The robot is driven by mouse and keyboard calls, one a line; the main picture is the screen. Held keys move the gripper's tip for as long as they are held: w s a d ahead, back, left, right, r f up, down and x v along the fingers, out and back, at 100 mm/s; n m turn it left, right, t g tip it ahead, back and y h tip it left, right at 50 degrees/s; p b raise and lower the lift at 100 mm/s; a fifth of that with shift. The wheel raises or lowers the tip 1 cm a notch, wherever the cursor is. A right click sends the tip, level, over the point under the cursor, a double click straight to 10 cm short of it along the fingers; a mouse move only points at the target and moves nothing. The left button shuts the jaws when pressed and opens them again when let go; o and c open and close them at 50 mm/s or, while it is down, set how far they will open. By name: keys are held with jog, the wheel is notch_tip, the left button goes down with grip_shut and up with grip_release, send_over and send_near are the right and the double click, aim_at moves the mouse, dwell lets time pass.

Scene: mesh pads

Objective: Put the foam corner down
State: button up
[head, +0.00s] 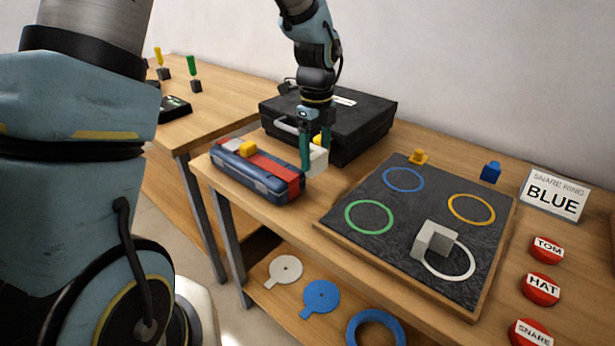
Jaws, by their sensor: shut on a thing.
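My gripper (315,154) is shut on a white foam corner (319,161). It holds the piece above the table, in front of the black case and just right of the blue toolbox. Its fingers hide part of the foam, and I cannot tell whether the foam touches anything below. A second whitish corner-shaped block (435,240) sits on the dark mesh pad (400,220), over the upper left of the white ring (470,262). The pad also bears a blue ring (388,186), a green ring (349,222) and an orange ring (491,217).
The blue toolbox (245,180) with a red strap and the black case (375,123) flank my gripper. A sign reading "SNARE RING BLUE" (553,195) and red buttons (541,289) stand right.

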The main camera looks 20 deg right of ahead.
jog(key=shift+f+p, duration=0.45)
jog(key=shift+f, duration=2.55)
jog(key=shift+f, duration=0.1)
jog(key=o, duration=1.4)
